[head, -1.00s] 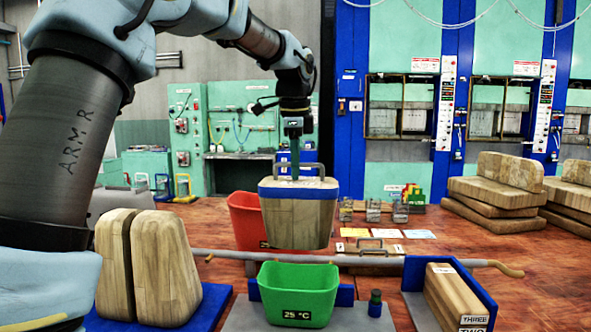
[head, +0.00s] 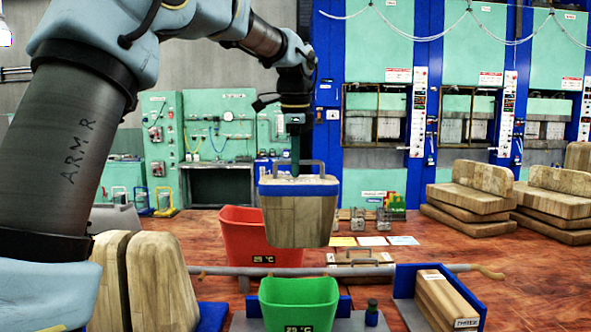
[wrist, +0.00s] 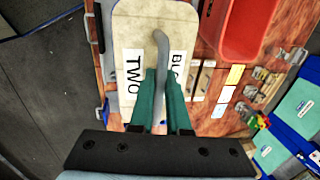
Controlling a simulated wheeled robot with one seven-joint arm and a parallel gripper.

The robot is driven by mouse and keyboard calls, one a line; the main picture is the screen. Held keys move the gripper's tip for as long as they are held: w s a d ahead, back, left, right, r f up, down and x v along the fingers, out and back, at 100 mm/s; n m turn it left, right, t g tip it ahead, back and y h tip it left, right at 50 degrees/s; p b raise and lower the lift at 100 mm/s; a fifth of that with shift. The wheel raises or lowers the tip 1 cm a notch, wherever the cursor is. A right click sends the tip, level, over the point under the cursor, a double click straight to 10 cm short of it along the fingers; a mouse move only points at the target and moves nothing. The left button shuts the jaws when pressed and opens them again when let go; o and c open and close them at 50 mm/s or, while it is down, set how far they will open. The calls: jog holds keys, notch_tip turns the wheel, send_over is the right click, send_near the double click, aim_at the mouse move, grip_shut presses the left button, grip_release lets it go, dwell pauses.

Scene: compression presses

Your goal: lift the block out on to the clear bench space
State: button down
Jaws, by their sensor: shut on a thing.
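A wooden block (head: 300,218) with a blue band near its top and a grey bar handle (head: 292,163) hangs upright in the air, above the bench (head: 450,243). In the wrist view its pale top (wrist: 185,25) carries the labels "TWO" and a partly hidden "BL...". My gripper (head: 295,172) is above the block, with its green fingers (wrist: 160,100) shut on the handle. In the head view the block stands in front of part of the red bin (head: 235,237) and above the green bin (head: 298,300).
A grey rail (head: 225,271) crosses behind the green bin. A blue holder (head: 480,292) with another wooden block (head: 445,298) stands at right. Tall wooden blocks (head: 158,275) stand at left. Stacked blocks (head: 465,200) lie at back right. Bare bench shows between these stacks and the rail.

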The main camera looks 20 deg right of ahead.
jog(key=shift+r+p, duration=3)
jog(key=shift+r, duration=0.75)
jog(key=shift+s+f, duration=0.1)
